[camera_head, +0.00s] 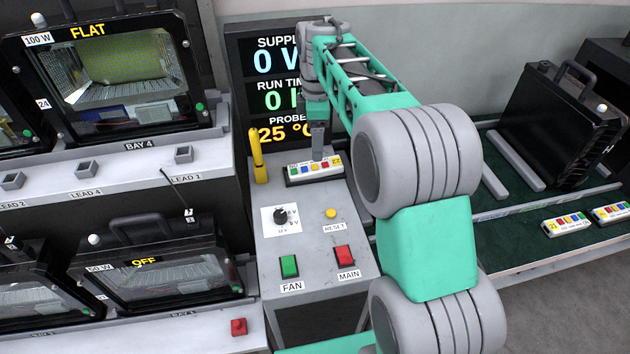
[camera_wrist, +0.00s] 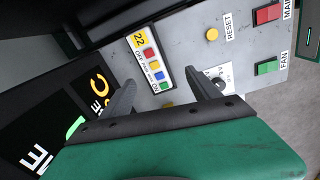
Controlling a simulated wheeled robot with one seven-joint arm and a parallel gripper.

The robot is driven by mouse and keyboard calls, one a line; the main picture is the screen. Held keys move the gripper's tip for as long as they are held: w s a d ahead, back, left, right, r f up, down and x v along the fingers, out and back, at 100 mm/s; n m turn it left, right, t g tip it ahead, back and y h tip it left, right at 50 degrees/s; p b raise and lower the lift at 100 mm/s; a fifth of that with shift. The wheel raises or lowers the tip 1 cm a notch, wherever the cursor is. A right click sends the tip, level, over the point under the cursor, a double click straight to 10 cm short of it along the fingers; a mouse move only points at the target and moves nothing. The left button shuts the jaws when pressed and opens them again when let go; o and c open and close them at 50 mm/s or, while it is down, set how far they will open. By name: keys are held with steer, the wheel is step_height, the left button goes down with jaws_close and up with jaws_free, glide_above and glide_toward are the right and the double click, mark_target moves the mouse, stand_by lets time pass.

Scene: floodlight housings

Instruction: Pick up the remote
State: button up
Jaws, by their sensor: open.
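A white remote (camera_head: 314,170) with a row of coloured buttons lies on the grey console, at the foot of the display panel. My gripper (camera_head: 318,152) points down just above or behind it; the head view does not show whether they touch. In the wrist view the remote (camera_wrist: 150,62) lies ahead and between the lines of the two spread fingers, with its yellow 22 label at the far end. My gripper (camera_wrist: 159,83) is open, with nothing between its fingers. Two similar remotes lie on the green bench at the right, a nearer one (camera_head: 567,226) and another (camera_head: 612,213).
A yellow probe-like tool (camera_head: 258,158) stands left of the remote. The console has a black knob (camera_head: 281,216), yellow reset button (camera_head: 331,213), green fan switch (camera_head: 289,266) and red main switch (camera_head: 344,256). The display panel (camera_head: 276,88) rises close behind. Floodlights fill the left racks.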

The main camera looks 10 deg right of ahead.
mark_target(315, 165)
steer(key=w+f+n, duration=0.1)
steer(key=w+f, duration=0.1)
steer(key=shift+a+f+n, duration=0.1)
steer(key=shift+f+n, duration=0.3)
steer(key=f, duration=0.7)
steer(key=shift+w+d+f, duration=0.1)
steer(key=shift+d+f, duration=0.05)
steer(key=shift+d, duration=0.1)
jaws_close()
